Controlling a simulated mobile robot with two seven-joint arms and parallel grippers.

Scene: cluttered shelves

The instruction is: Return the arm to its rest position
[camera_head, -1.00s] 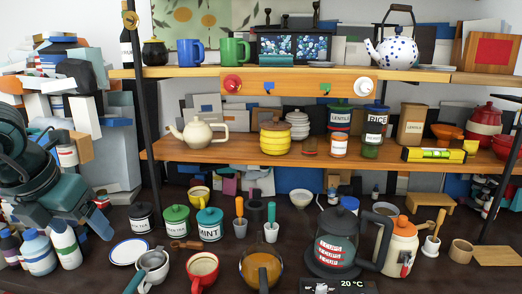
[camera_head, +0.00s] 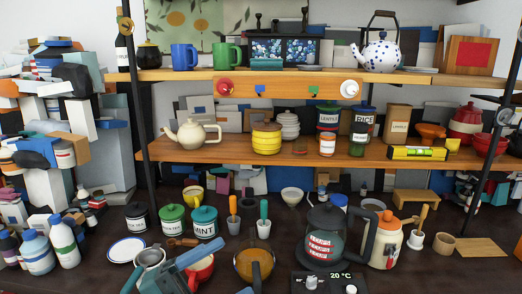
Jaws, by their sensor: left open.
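My left gripper (camera_head: 232,266) is low at the front of the dark counter, in the bottom of the view. One pale blue-grey finger reaches over the red mug (camera_head: 201,270) and partly hides it. A tip of the other finger shows at the bottom edge, in front of the brown pot (camera_head: 255,265). The jaws are apart with nothing seen between them. Whether a finger touches the mug or the pot cannot be told. Most of the arm is below the picture. My right gripper is not in view.
Tea tins (camera_head: 173,221) are behind. Wooden shelves (camera_head: 220,152) above hold crockery. White bottles (camera_head: 66,243) stand at the left.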

